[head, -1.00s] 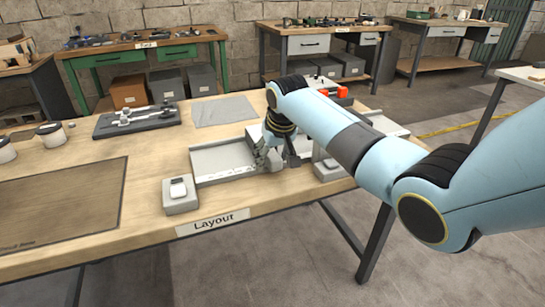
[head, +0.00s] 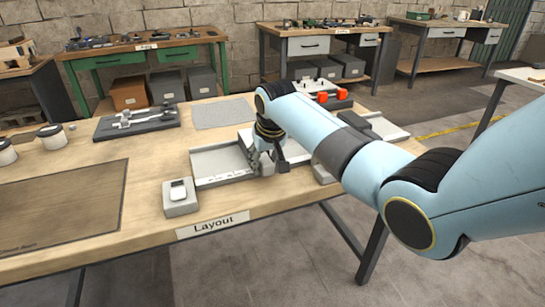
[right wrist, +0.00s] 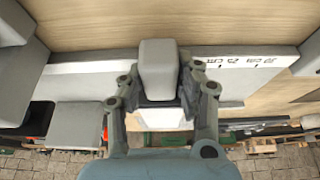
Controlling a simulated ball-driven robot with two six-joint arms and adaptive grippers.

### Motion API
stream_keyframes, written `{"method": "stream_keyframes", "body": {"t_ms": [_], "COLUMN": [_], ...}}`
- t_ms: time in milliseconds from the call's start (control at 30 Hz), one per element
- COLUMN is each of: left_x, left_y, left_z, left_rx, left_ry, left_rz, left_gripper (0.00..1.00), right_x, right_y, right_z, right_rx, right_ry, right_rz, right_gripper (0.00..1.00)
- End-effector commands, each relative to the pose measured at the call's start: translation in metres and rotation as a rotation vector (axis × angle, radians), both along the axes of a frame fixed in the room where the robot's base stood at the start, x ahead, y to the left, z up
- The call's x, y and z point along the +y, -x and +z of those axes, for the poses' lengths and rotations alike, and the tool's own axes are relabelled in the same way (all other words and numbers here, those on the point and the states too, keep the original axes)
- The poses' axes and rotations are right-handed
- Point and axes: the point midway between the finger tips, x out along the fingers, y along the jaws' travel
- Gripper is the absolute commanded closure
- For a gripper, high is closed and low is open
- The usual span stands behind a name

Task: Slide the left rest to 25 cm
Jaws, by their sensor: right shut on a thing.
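My right gripper (head: 266,166) is down at a pale channel-like fixture (head: 222,161) on the bench. In the right wrist view its two fingers (right wrist: 162,98) are shut on a grey block, which appears to be the left rest (right wrist: 158,62). The rest sits at a white strip (right wrist: 232,65) with dark scale marks and figures, seen upside down to the right of the rest. The figures are too small to read surely. In the head view the rest is mostly hidden by the gripper. My left gripper is not in view.
A grey box with a white top piece (head: 179,190) stands at the fixture's left front. A grey cloth (head: 222,112), a dark tray of tools (head: 137,122) and a brown mat (head: 60,205) lie on the bench. In the right wrist view another grey block (right wrist: 88,126) is at left.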

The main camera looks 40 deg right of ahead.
Motion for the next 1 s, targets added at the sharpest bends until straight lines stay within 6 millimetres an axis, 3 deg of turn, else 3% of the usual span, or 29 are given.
{"method": "stream_keyframes", "body": {"t_ms": [33, 100, 300, 667, 700, 833, 1000], "left_x": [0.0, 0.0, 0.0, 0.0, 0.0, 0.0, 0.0], "left_y": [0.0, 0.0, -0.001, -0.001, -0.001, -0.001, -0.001], "left_z": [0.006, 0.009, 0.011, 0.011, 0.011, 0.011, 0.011], "left_rx": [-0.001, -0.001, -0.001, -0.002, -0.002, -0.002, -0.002], "left_ry": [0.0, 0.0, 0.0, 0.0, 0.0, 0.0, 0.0], "left_rz": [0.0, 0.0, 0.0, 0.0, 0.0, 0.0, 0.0], "left_gripper": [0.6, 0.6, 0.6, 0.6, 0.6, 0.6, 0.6], "right_x": [0.018, 0.035, 0.069, 0.073, 0.073, 0.073, 0.073], "right_y": [-0.003, -0.008, -0.016, -0.017, -0.017, -0.017, -0.017], "right_z": [0.002, 0.002, 0.001, 0.0, 0.0, 0.0, 0.0], "right_rx": [0.001, 0.0, 0.001, 0.0, 0.0, 0.0, 0.0], "right_ry": [-0.012, -0.011, -0.007, -0.004, -0.004, -0.003, -0.004], "right_rz": [0.002, 0.003, 0.002, 0.002, 0.002, 0.001, 0.002], "right_gripper": [1.0, 1.0, 1.0, 1.0, 0.63, 0.46, 0.44]}}
